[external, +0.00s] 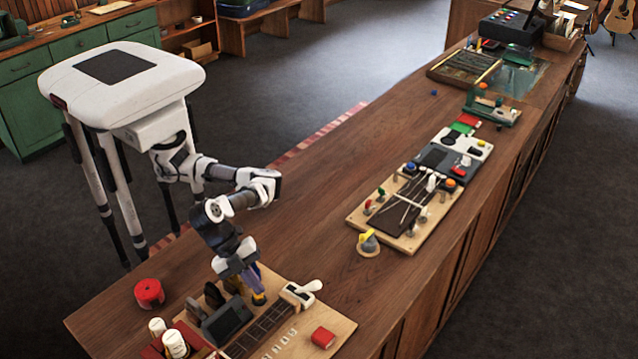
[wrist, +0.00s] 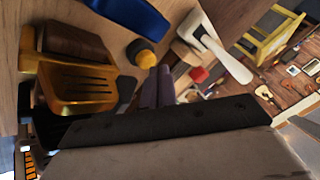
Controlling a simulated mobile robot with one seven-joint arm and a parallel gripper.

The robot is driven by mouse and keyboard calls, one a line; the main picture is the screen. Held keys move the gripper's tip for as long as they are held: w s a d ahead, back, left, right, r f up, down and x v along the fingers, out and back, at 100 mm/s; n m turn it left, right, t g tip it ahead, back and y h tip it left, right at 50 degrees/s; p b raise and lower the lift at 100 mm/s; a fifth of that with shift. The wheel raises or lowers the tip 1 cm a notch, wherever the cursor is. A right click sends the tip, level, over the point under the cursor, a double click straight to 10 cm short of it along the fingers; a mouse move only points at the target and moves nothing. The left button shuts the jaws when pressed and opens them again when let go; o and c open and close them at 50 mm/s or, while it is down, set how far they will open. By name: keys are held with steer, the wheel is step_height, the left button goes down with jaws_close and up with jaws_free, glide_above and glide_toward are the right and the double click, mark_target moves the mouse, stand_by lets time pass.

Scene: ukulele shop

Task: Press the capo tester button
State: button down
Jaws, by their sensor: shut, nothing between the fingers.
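A wooden board (external: 341,327) with a dark fretboard and a white-handled clamp (external: 297,294) lies on the near counter end. A yellow button (wrist: 146,58) on a dark round base shows in the wrist view; it appears as a small yellow spot (external: 259,299) below my gripper in the external view. I cannot read a label on it. My gripper (external: 256,284) points down over the board, just behind the clamp. In the wrist view my gripper's fingers (wrist: 158,84) are together and empty, close to the button. I cannot tell whether they touch it.
A dark-screened box (external: 226,320), white jars (external: 174,343), a red block (external: 323,338) and a red tin (external: 149,292) stand around.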

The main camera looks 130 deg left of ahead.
steer(key=shift+s+f, duration=0.1)
steer(key=shift+f, duration=0.3)
steer(key=shift+s+a+f+b, duration=0.1)
steer(key=shift+f+b, duration=0.35)
steer(key=shift+f, duration=0.3)
stand_by(0.4)
steer(key=shift+r+p, duration=0.35)
steer(key=shift+p, duration=0.05)
steer(key=shift+w+r, duration=0.1)
steer(key=shift+w, duration=0.15)
steer(key=shift+r, duration=0.1)
steer(key=shift+w+r+p, duration=0.1)
steer(key=shift+r+p, duration=0.4)
steer(key=shift+p, duration=0.25)
step_height(320, 180, up, 5)
steer(key=p, duration=0.4)
steer(key=shift+r, duration=0.15)
